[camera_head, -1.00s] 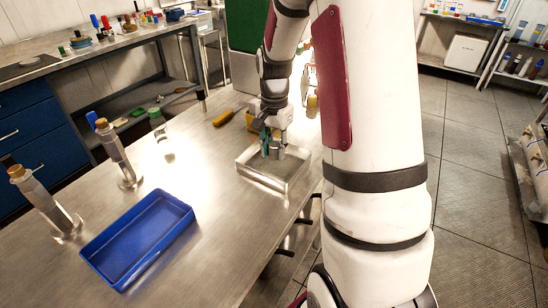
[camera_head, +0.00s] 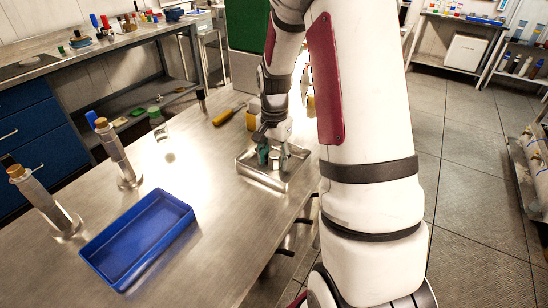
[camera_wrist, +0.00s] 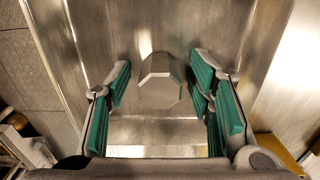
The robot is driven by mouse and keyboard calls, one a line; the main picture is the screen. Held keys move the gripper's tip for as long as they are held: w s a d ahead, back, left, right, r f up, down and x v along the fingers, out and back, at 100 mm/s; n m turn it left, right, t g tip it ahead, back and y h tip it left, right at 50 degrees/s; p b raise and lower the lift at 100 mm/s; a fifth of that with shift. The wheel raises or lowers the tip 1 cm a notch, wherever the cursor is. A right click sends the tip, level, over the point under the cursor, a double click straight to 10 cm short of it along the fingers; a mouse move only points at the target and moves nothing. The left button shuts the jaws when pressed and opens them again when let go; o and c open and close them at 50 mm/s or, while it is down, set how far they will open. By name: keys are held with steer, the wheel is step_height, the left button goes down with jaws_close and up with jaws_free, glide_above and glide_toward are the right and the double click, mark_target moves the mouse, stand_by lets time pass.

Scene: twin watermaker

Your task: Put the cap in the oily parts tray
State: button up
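The cap, a grey faceted metal piece, sits inside the steel tray (camera_head: 283,183) on the bench; it shows clearly in the wrist view (camera_wrist: 160,86). In the head view it appears small, between my fingers (camera_head: 275,157). My gripper (camera_head: 275,153) is low over the steel tray with its green-padded fingers spread. In the wrist view my gripper (camera_wrist: 164,95) has a finger on each side of the cap, with a visible gap on both sides. A blue tray (camera_head: 137,240) lies empty at the front left. No label shows on either tray.
Two metal cylinders with tan tops (camera_head: 117,155) (camera_head: 43,203) stand on the bench at left. A yellow-handled tool (camera_head: 228,115) and a yellow object (camera_head: 252,118) lie behind the steel tray. Bare bench separates the two trays.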

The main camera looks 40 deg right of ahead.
mark_target(274, 155)
steer(key=shift+r, duration=0.1)
step_height(274, 155, up, 12)
steer(key=s+a+r+n+t, duration=0.2)
steer(key=s+a+r+n, duration=0.5)
steer(key=s+a+r, duration=0.4)
steer(key=s+a+f+n+t, duration=0.1)
steer(key=s+a+n, duration=0.6)
steer(key=s, duration=0.5)
steer(key=shift+s+a+f, duration=0.15)
steer(key=shift+a+f, duration=0.15)
steer(key=shift+a, duration=0.35)
